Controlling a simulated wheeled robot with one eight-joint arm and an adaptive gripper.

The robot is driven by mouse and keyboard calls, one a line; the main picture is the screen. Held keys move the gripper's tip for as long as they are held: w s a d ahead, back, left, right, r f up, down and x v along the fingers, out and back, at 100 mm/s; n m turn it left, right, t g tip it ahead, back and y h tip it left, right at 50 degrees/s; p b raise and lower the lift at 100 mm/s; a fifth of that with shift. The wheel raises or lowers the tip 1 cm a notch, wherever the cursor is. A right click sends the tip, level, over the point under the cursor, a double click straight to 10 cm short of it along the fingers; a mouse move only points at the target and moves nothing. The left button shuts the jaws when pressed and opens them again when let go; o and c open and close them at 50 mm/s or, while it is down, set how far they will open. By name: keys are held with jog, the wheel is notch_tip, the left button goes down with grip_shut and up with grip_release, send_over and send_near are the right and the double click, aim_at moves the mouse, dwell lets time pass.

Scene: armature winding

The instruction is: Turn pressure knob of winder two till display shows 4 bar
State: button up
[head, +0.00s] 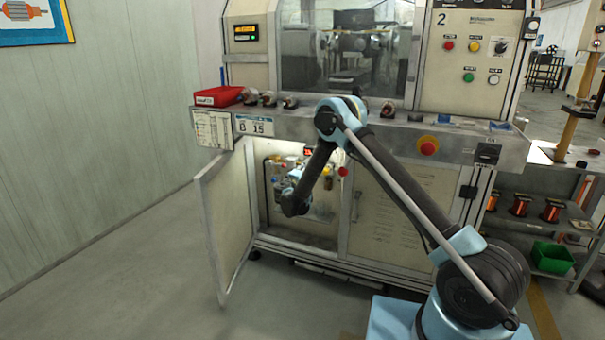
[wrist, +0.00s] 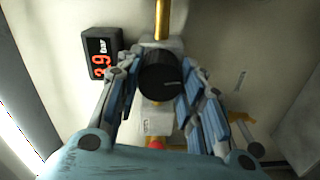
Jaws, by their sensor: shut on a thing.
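Winder two (head: 468,60), a beige machine marked "2", stands ahead in the head view with its lower left cabinet open. My arm reaches into this cabinet, and the arm hides part of the fittings there. In the wrist view the black pressure knob (wrist: 164,72) sits on a grey regulator body below a brass pipe. My gripper (wrist: 155,88) has its fingers on both sides of the knob and is shut on it. The small black display (wrist: 102,54) left of the knob shows red digits, sideways, that read about 3.9 bar.
The open cabinet door (head: 221,225) stands at the left of the opening. A red knob (head: 343,171) shows near my arm. A red bin (head: 218,96) and several small parts lie on the ledge above. The floor at left is clear.

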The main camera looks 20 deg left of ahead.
dwell(0.3)
jog(key=o, duration=1)
jog(key=shift+w+f, duration=0.1)
jog(key=shift+f, duration=0.05)
jog(key=shift+o, duration=0.4)
jog(key=s, duration=1.2)
jog(key=shift+a, duration=0.45)
